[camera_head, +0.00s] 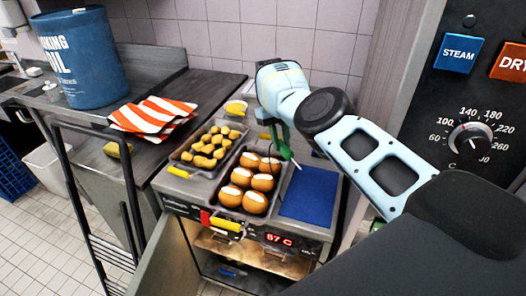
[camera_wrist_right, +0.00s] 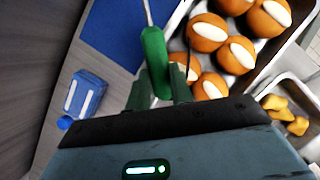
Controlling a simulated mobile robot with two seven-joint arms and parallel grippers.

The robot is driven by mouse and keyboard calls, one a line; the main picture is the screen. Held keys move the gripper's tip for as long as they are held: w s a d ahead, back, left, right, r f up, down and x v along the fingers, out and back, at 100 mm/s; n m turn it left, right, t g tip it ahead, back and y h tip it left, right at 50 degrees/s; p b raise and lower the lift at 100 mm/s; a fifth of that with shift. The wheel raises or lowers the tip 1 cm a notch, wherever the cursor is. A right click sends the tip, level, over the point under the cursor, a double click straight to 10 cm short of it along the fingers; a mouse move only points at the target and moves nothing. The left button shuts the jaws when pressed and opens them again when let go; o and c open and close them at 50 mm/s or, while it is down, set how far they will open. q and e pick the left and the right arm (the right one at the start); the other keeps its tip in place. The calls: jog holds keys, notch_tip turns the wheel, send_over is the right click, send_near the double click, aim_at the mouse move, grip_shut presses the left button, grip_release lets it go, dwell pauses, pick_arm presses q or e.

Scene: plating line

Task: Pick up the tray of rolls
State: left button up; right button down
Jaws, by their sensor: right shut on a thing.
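The tray of rolls (camera_head: 237,214) rests on the steel counter, holding several round brown rolls (camera_head: 255,202) with pale tops. The rolls also show at the upper right of the right wrist view (camera_wrist_right: 238,54). My right gripper (camera_head: 283,150) is over the tray's far right side, between the rolls and the blue mat. It is shut on a green-handled tool (camera_wrist_right: 152,58) with a thin metal rod, not on the tray. The tool's rod points toward the blue mat (camera_head: 310,194). My left gripper is not in view.
A tray of small yellow-brown pieces (camera_head: 208,147) stands left of the rolls. A blue oil drum (camera_head: 84,58) and red-striped cloth (camera_head: 152,115) are farther left. A blue bottle (camera_wrist_right: 84,96) lies beyond the mat. A control panel (camera_head: 470,90) stands at right.

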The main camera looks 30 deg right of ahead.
jog(key=shift+a+r+m+y, duration=0.1)
jog(key=shift+a+m+y, duration=0.35)
jog(key=shift+m, duration=0.65)
jog(key=shift+w, duration=0.1)
jog(key=shift+w+a+r+m, duration=0.1)
jog(key=shift+a+m, duration=0.15)
jog(key=shift+m, duration=0.25)
jog(key=shift+a+m+y, duration=0.15)
jog(key=shift+m+y, duration=0.1)
jog(key=shift+m, duration=0.15)
jog(key=shift+w+a+r+m+t+y, duration=0.1)
jog(key=shift+w+m+t+y, duration=0.25)
jog(key=shift+m, duration=0.55)
jog(key=shift+a+m+y, duration=0.25)
jog(key=shift+m, duration=0.55)
jog(key=shift+w+m+t+y, duration=0.15)
jog(key=shift+w+m+t, duration=0.15)
jog(key=shift+m, duration=0.4)
jog(key=shift+w+m+t+y, duration=0.15)
jog(key=shift+w+m+t, duration=0.15)
jog(key=shift+m, duration=0.4)
jog(key=shift+a, duration=0.1)
jog(key=shift+m, duration=0.3)
